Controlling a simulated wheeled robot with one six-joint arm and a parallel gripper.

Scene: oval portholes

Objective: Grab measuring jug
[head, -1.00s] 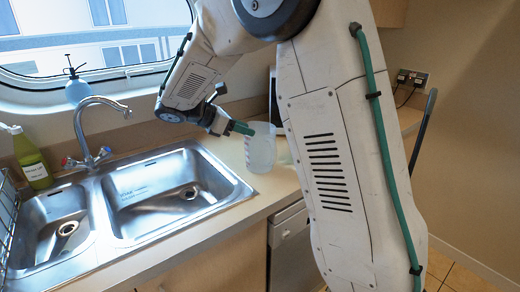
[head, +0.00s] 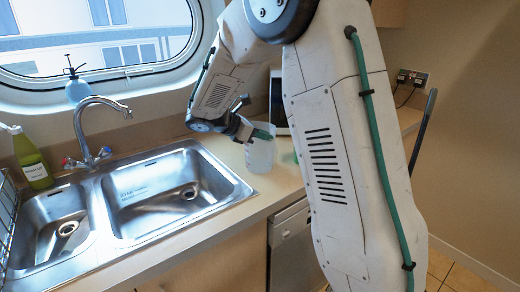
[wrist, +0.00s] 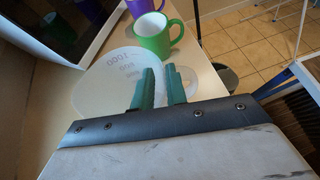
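The measuring jug (head: 261,155) is translucent white and stands upright on the counter, right of the sink. In the wrist view the jug (wrist: 108,82) shows printed numbers on its side, with part of it hidden behind my fingers. My gripper (head: 260,134) is at the jug's upper part, its green fingertips overlapping the rim in the head view. In the wrist view my gripper (wrist: 162,72) has its two fingers apart with a narrow gap, near the jug's right side. I cannot tell whether they touch the jug.
A green mug (wrist: 153,36) and a purple mug (wrist: 140,7) stand beyond the jug. A dark-fronted white appliance (wrist: 58,25) is at left. The double sink (head: 165,190), tap (head: 88,135) and green soap bottle (head: 32,160) lie left. The counter edge drops to tiled floor.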

